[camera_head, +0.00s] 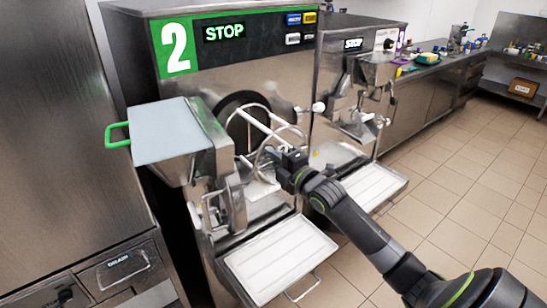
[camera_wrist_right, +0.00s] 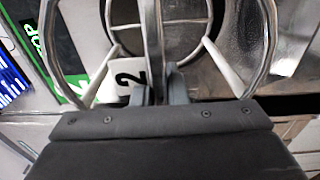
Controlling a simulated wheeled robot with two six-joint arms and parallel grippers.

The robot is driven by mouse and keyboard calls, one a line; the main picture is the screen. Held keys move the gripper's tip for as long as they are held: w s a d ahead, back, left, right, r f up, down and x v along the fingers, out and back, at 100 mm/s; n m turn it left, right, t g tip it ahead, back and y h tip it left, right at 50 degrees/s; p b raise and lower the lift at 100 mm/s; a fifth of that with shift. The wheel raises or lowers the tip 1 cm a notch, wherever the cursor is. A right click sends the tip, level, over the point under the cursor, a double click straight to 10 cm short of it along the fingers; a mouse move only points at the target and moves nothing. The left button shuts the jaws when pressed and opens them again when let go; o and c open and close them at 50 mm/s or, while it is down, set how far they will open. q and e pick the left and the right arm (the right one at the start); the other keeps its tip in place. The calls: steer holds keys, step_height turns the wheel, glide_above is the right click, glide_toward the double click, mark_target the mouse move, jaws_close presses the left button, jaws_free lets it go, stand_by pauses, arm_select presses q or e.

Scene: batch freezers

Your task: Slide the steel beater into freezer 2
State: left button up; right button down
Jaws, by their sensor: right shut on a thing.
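Freezer 2 (camera_head: 130,50) stands at the left with a big white 2 on green and a STOP display. Its front door (camera_head: 172,130), with a green handle, is swung open to the left. The dark round barrel opening (camera_head: 238,130) shows behind the beater. The steel beater (camera_head: 268,128), a wire frame with white scraper bars, is held in front of the opening. Its far end overlaps the opening; how deep it reaches I cannot tell. My right gripper (camera_head: 288,160) is shut on its near end. In the right wrist view the beater (camera_wrist_right: 152,30) extends from the fingers (camera_wrist_right: 160,88) toward the opening (camera_wrist_right: 178,40). My left gripper is not in view.
A white drip tray (camera_head: 280,260) juts out below the opening. Freezer 3 (camera_head: 350,75) stands to the right with its own tray (camera_head: 370,187). A steel counter (camera_head: 425,75) with small items is behind it. The tiled floor (camera_head: 455,190) at the right is clear.

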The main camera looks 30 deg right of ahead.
steer(key=shift+w, duration=0.1)
steer(key=w+b, duration=0.5)
steer(key=shift+w+a+b, duration=0.25)
steer(key=shift+w+b, duration=0.05)
steer(key=shift+b, duration=0.05)
steer(key=shift+r, duration=0.1)
stand_by(0.7)
steer(key=shift+w, duration=0.15)
steer(key=w+b, duration=0.6)
steer(key=w, duration=0.1)
steer(key=shift+w+a+b, duration=0.3)
steer(key=shift+w+b, duration=0.05)
steer(key=shift+b, duration=0.05)
stand_by(0.5)
